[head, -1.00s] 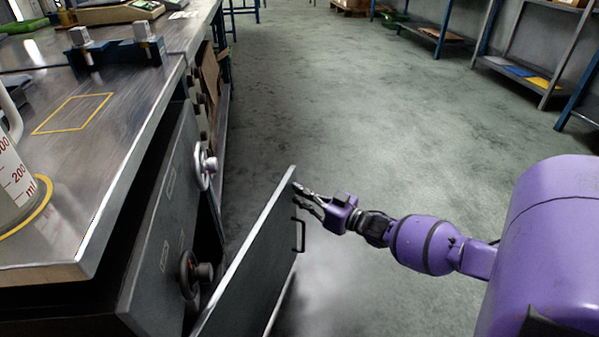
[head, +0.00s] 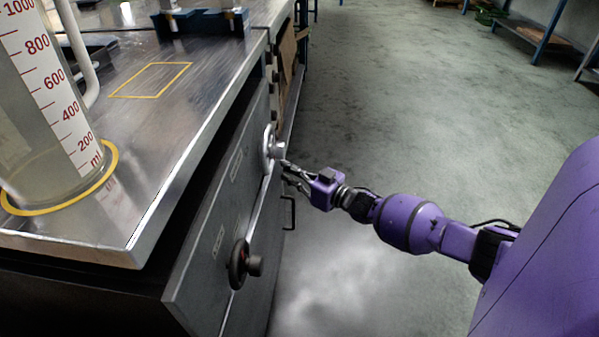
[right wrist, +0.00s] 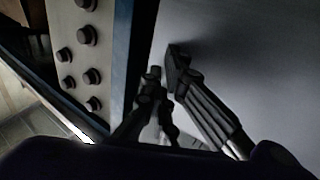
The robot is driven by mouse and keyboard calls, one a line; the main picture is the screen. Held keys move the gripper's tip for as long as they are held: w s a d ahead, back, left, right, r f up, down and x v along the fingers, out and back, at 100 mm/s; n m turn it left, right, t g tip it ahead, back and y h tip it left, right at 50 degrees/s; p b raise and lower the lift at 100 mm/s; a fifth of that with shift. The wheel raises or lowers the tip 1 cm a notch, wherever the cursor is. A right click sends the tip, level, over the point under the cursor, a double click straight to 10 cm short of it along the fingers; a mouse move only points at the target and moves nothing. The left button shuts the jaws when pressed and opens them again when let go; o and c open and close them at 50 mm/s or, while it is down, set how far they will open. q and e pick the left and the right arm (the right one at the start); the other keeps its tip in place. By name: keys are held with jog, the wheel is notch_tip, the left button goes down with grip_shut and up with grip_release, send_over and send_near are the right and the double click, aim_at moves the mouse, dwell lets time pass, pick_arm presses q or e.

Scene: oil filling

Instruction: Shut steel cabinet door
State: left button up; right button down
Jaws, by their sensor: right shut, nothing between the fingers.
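The steel cabinet door (head: 262,262) stands below the worktop in the head view, swung in close to the cabinet front. Its bar handle (head: 290,212) faces the aisle. Whether a small gap is left at its edge I cannot tell. My right gripper (head: 287,174) is shut and empty at the door's upper far corner, above the handle and close to the silver handwheel. Contact with the door is not clear. In the right wrist view its fingers (right wrist: 165,85) show in front of a plain grey surface. My left gripper is not in view.
The cabinet front (head: 208,255) carries a silver handwheel (head: 270,149) and a black handwheel (head: 240,264). A large measuring cylinder (head: 50,110) stands on the steel worktop (head: 150,185) inside a yellow ring. The aisle floor (head: 420,110) to the right is clear.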

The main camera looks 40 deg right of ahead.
aim_at(280, 169)
jog(key=shift+w+a, duration=0.9)
jog(key=shift+w, duration=0.15)
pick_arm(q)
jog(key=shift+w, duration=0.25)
pick_arm(e)
jog(key=shift+w+a+r, duration=0.1)
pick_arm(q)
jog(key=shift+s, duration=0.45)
pick_arm(e)
jog(key=shift+w+a+r, duration=0.1)
jog(key=shift+r, duration=0.05)
